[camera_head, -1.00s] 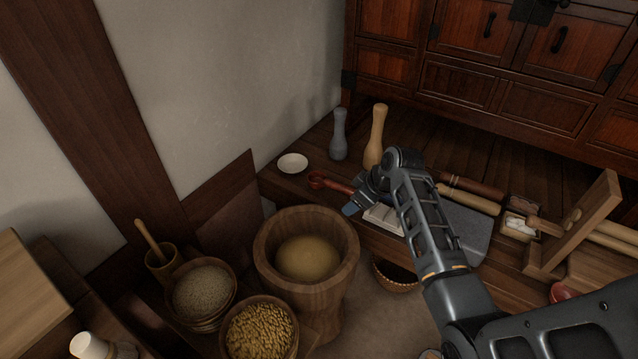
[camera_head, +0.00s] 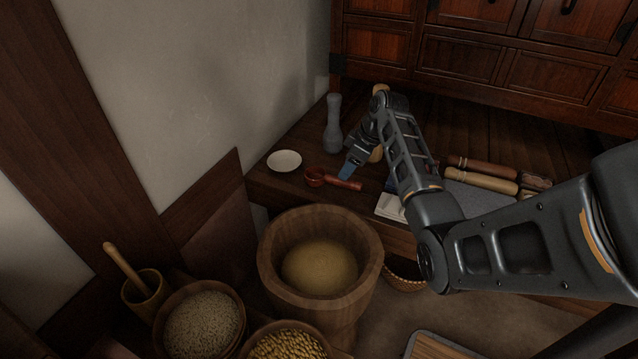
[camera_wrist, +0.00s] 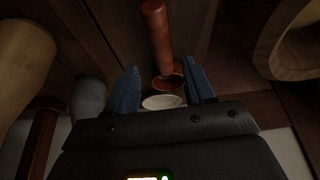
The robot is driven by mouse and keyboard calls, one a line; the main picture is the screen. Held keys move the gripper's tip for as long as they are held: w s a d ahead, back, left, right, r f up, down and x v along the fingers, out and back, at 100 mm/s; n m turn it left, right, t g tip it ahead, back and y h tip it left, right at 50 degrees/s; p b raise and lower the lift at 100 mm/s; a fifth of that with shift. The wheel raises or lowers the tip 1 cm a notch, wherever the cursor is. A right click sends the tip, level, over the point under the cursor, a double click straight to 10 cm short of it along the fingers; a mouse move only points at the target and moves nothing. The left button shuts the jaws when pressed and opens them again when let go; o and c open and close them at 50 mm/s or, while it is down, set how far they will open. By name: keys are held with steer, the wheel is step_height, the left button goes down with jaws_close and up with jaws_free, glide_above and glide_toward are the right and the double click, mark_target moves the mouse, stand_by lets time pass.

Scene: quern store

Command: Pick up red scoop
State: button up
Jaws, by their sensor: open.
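The red scoop (camera_head: 332,181) lies on the dark wooden platform, its round bowl to the left and its handle to the right, in the head view. In the wrist view the red scoop (camera_wrist: 157,38) shows beyond and between my blue fingertips, its handle pointing away and its bowl nearer. My gripper (camera_head: 347,170) is over the platform just above the scoop's handle in the head view. It is open and empty, with the two fingers apart in the wrist view (camera_wrist: 160,82). Whether a finger touches the scoop cannot be told.
A white dish (camera_head: 284,161) lies left of the scoop, and a grey pestle (camera_head: 333,125) stands behind it. A pale wooden pestle (camera_head: 377,153) is partly hidden by my arm. A large wooden mortar (camera_head: 320,236) stands in front. Rolling pins (camera_head: 482,178) lie to the right.

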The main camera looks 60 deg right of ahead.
mark_target(340, 180)
steer(key=b+x, duration=0.2)
steer(key=x, duration=0.4)
steer(key=shift+a+f+b, duration=0.15)
steer(key=shift+b, duration=0.25)
jaws_close()
stand_by(0.4)
